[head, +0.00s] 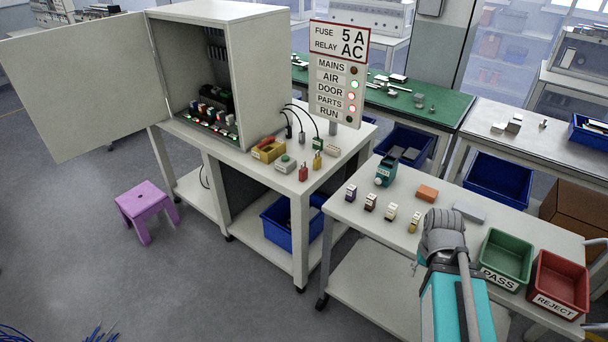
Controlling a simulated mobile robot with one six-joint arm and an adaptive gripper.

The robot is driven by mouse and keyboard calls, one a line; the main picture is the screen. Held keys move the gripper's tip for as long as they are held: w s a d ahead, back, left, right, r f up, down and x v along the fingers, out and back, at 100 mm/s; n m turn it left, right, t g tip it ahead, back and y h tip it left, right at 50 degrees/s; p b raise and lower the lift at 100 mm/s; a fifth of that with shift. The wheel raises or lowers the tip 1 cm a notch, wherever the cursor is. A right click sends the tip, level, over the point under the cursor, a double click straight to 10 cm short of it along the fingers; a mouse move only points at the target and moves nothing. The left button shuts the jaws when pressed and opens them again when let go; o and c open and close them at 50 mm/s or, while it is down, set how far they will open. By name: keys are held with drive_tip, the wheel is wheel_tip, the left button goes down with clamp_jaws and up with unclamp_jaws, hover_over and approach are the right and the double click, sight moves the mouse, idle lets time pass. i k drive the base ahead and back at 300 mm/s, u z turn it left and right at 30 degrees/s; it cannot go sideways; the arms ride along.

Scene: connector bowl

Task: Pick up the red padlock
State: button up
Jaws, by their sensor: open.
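The red padlock (303,172) stands upright near the front right corner of the cabinet bench (250,182) in the head view. It is small and has a thin metal shackle on top. A yellow padlock (317,160) stands just behind it and to its right, apart from it. My arm shows at the lower right, over the right-hand table, well away from the red padlock. I cannot make out my gripper's jaws in this view. Nothing hides the red padlock.
A grey-green button box (286,164) stands left of the padlock, with a yellow holder (268,149) behind. A sign board (338,75) rises behind the padlocks. The right-hand table (345,212) holds small parts, a green bin (506,258) and a red bin (558,285).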

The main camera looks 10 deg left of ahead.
sight(303, 171)
drive_tip(key=u, duration=0.05)
drive_tip(key=i, duration=0.95)
drive_tip(key=z, duration=0.05)
